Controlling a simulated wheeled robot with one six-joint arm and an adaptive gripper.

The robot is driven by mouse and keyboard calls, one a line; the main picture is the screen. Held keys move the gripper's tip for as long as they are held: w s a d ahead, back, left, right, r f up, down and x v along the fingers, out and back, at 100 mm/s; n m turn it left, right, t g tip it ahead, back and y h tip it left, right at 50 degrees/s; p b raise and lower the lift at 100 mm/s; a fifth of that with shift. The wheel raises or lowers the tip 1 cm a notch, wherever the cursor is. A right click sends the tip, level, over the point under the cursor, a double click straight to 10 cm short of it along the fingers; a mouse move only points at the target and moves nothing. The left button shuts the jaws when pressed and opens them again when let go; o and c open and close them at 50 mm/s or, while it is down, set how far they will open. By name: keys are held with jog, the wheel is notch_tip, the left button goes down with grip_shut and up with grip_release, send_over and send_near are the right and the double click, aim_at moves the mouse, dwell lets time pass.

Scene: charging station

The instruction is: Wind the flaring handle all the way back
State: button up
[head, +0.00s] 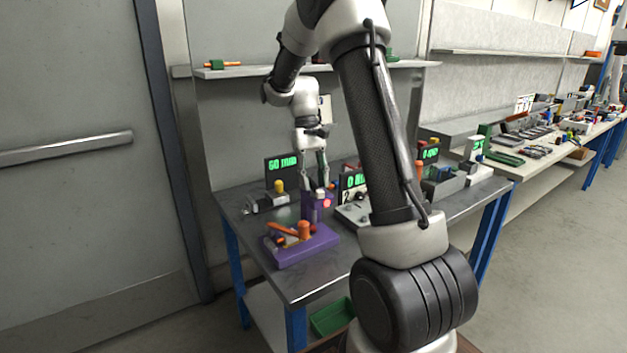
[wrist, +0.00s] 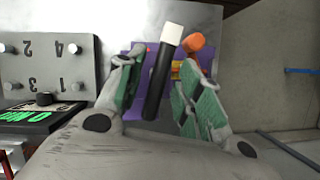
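A purple fixture (head: 302,247) stands at the front left of the metal bench, with an orange handle (head: 304,230) on top. In the wrist view the purple base (wrist: 206,58) lies beyond my fingers, and an orange knob (wrist: 195,43) shows near the right finger. A black rod with a white end (wrist: 160,75) stands out between my fingers; I cannot tell which part of the fixture it belongs to. My gripper (head: 316,182) points down above a purple upright part (head: 315,207). Its fingers (wrist: 160,92) are apart, with gaps visible on both sides of the rod.
A grey numbered panel (wrist: 45,62) with a green display is left in the wrist view. A "60 mm" display (head: 282,165) stands behind the purple fixture. My arm hides the bench's middle. A shelf (head: 250,71) runs above. Open floor lies right of the bench.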

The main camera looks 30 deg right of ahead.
jog(key=v, duration=1.2)
jog(key=t, duration=0.4)
send_over(314, 184)
notch_tip(314, 184, down, 4)
jog(key=shift+d+r+h, duration=0.1)
jog(key=shift+h, duration=0.3)
notch_tip(314, 184, down, 7)
jog(key=shift+w+f, duration=0.1)
jog(key=shift+f, duration=0.05)
jog(key=shift+c, duration=0.5)
